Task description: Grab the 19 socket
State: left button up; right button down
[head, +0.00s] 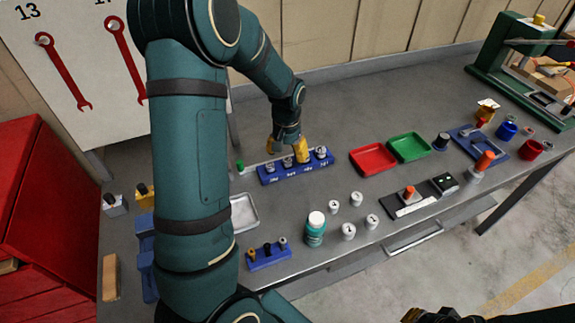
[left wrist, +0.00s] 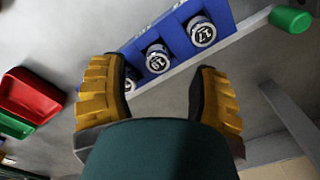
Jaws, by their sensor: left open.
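The blue socket rack (head: 297,172) stands on the grey table with several metal sockets in it. The 19 socket (left wrist: 157,60) shows its number in the left wrist view, beside the 17 socket (left wrist: 201,32). In the head view the 19 socket (head: 288,162) is second from the left. My left gripper (head: 288,148) is open and empty, its yellow fingers pointing down over the rack. In the left wrist view the 19 socket appears between the fingertips (left wrist: 158,68); I cannot tell the height gap. A dark part of my right arm (head: 440,315) shows at the bottom edge; its jaws are unclear.
A bar with a green end (head: 240,166) lies along the rack's back. Red (head: 373,160) and green (head: 409,147) trays are to the right. A metal tray (head: 244,213) is partly behind my arm.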

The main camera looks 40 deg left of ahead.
aim_at(287, 160)
pick_arm(q)
notch_tip(287, 160, down, 4)
jog(key=shift+d+r, duration=0.1)
jog(key=shift+r, duration=0.1)
grip_shut()
jog(key=shift+r, duration=0.1)
